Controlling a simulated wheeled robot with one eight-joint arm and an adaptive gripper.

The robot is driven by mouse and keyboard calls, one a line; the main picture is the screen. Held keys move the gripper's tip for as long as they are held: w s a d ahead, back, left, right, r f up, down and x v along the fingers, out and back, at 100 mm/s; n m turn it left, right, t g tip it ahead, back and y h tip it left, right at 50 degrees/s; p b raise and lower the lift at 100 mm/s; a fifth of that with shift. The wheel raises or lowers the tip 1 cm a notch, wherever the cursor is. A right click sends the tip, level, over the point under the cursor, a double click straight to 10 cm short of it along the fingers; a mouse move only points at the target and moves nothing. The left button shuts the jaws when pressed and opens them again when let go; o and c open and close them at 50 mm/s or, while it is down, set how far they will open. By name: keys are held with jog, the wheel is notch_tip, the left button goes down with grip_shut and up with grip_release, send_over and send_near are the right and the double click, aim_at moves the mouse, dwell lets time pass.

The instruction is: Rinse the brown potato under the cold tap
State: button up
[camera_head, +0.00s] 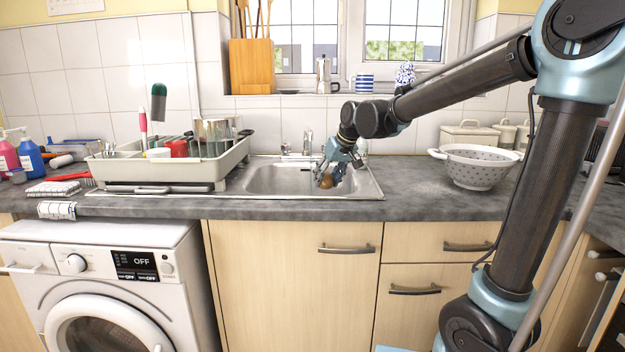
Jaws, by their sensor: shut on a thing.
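The brown potato (326,181) is held at the fingertips of my gripper (328,174), over the right part of the metal sink (262,183). My gripper is shut on it and points down into the basin. The chrome tap (308,142) stands behind the sink, to the left of my gripper. I cannot tell whether water runs from it. The potato is small in view and partly covered by the fingers.
A dish rack (160,172) with dishes stands left of the sink. A white colander (478,166) stands on the counter to the right. The worktop (415,190) between sink and colander is clear. A moka pot (324,75) and striped mug (364,82) stand on the windowsill.

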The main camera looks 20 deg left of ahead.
aim_at(328, 178)
jog(key=shift+s+d+r, duration=0.9)
jog(key=shift+s+r, duration=0.3)
